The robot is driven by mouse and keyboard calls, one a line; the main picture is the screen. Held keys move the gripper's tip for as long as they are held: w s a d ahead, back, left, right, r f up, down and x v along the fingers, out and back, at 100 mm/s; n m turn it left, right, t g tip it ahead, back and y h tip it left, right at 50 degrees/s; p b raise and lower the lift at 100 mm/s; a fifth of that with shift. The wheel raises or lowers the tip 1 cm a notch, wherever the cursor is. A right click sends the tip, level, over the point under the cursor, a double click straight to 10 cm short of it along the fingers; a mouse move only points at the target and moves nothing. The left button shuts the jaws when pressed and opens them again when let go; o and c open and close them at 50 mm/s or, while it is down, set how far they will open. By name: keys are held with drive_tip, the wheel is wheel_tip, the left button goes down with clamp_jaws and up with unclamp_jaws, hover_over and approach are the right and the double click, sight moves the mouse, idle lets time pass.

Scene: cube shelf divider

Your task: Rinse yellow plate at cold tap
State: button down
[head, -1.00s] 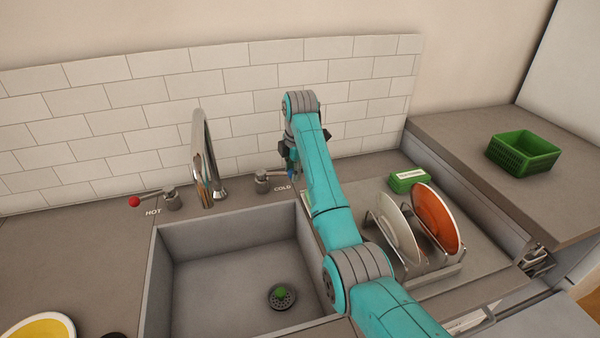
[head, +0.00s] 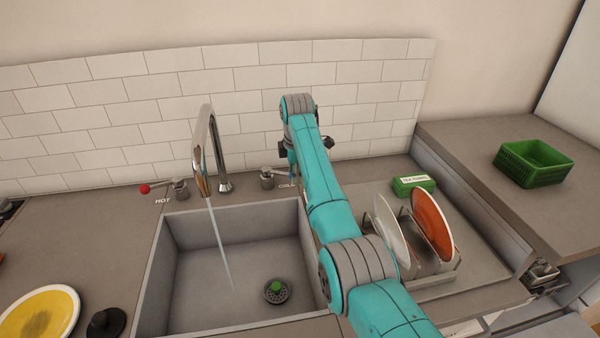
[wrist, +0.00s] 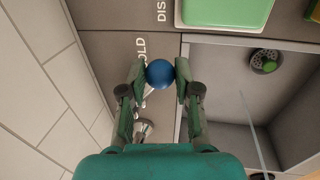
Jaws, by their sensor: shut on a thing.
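The yellow plate (head: 40,312) with a white rim lies on the counter at the far left, cut off by the picture edge. A brownish smear shows on its yellow middle. The cold tap (head: 268,178) stands behind the sink (head: 200,265), beside the word COLD. In the wrist view my gripper (wrist: 161,74) is shut on its blue knob (wrist: 159,75). In the head view my arm mostly hides the gripper. A thin stream of water (head: 220,250) runs from the chrome spout (head: 206,150) into the sink.
The hot tap (head: 178,188) has a red knob. A rack (head: 440,268) right of the sink holds a white plate (head: 391,230) and an orange plate (head: 434,225). A green basket (head: 535,165) stands on the right counter. A black knob-like object (head: 106,322) sits beside the yellow plate.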

drive_tip(key=c, duration=0.8)
unclamp_jaws()
drive_tip(key=r, duration=0.4)
drive_tip(key=s+r, duration=0.1)
drive_tip(key=r, duration=0.3)
drive_tip(key=s+r, duration=0.1)
drive_tip(key=r, duration=0.2)
drive_tip(key=shift+s+d+r, duration=0.15)
drive_tip(key=shift+r, duration=0.25)
drive_tip(key=shift+s, duration=0.1)
